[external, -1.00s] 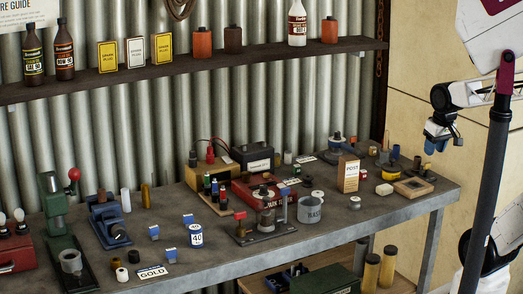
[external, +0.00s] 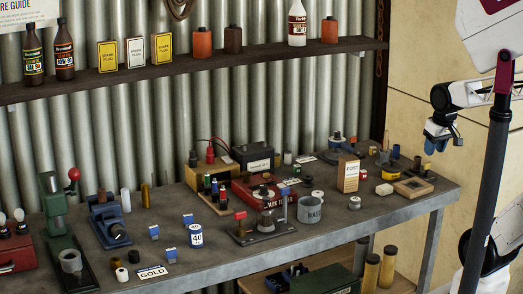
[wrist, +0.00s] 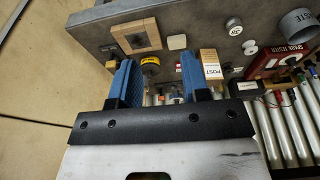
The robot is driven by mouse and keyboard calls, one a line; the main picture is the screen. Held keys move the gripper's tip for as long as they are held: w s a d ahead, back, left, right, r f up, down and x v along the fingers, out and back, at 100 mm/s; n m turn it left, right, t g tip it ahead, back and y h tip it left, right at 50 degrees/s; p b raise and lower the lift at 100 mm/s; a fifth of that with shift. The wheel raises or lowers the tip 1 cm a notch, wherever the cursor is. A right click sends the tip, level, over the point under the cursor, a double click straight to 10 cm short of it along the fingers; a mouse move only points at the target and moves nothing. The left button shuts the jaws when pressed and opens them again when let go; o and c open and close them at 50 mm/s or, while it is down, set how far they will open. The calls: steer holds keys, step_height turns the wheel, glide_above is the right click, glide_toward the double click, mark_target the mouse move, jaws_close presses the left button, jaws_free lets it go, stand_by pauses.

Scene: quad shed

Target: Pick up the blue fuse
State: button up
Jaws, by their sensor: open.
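Small blue-topped pieces that look like fuses stand on the bench in the external view: one at the front left (external: 154,232), one nearer the front edge (external: 171,255), and one behind the round "40" tin (external: 188,220). I cannot tell which is the blue fuse. No blue fuse can be made out clearly there.
The grey bench (external: 400,208) is crowded. A "POST" box (external: 348,174), a grey cup (external: 310,210), a red tester (external: 244,190) and a green press (external: 56,215) stand on it. A shelf (external: 200,69) with bottles runs above. A dark pole (external: 490,180) stands at the right.

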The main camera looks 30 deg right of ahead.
stand_by(0.3)
steer(key=w+a+r+n, duration=0.4)
steer(key=w+a+n, duration=0.1)
steer(key=w+a, duration=0.95)
steer(key=w+a+f+n+g, duration=0.15)
steer(key=w+a, duration=0.35)
steer(key=a, duration=0.5)
steer(key=w+a+n, duration=0.3)
steer(key=w+a, duration=0.2)
steer(key=a, duration=0.6)
steer(key=n+g, duration=0.1)
steer(key=n, duration=0.7)
glide_above(174, 249)
step_height(174, 249, down, 16)
steer(key=shift+w+r, duration=0.1)
